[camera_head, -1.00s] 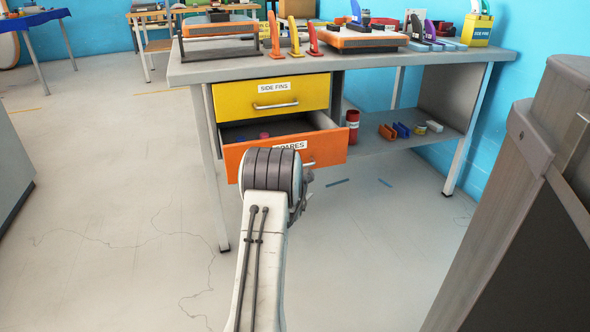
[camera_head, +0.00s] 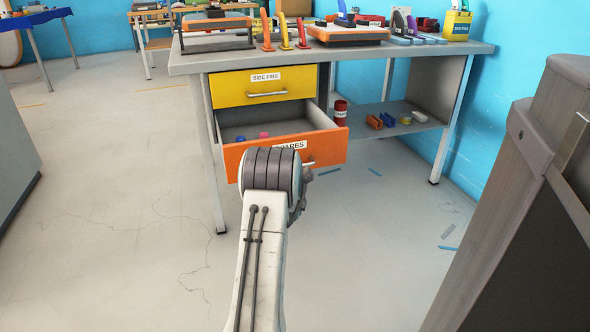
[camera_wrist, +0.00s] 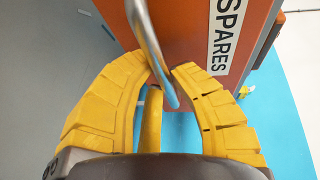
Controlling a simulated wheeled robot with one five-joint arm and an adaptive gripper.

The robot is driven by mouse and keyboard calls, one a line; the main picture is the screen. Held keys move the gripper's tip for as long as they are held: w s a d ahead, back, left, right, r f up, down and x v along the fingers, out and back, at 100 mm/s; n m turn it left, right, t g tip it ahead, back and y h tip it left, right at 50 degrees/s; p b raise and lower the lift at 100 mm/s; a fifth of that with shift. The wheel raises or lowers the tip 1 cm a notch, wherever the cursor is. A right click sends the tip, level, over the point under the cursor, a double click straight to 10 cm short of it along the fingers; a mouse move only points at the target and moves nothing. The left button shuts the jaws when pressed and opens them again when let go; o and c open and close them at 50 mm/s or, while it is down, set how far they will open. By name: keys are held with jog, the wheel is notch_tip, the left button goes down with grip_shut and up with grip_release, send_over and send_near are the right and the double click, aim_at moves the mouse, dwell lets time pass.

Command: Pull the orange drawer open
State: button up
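My gripper (camera_wrist: 165,78) is closed around this handle. In the head view my gripper is hidden behind my wrist, and only the right end of the handle (camera_head: 309,164) shows.
The yellow SIDE FINS drawer (camera_head: 235,90) above is shut. The workbench (camera_head: 205,63) carries fins and trays. A red can (camera_head: 341,113) and small parts stand on its lower shelf. A grey cabinet edge (camera_head: 520,210) is close on the right. Floor at left is clear.

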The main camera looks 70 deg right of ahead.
jog(key=o, duration=0.5)
jog(key=shift+v, duration=6)
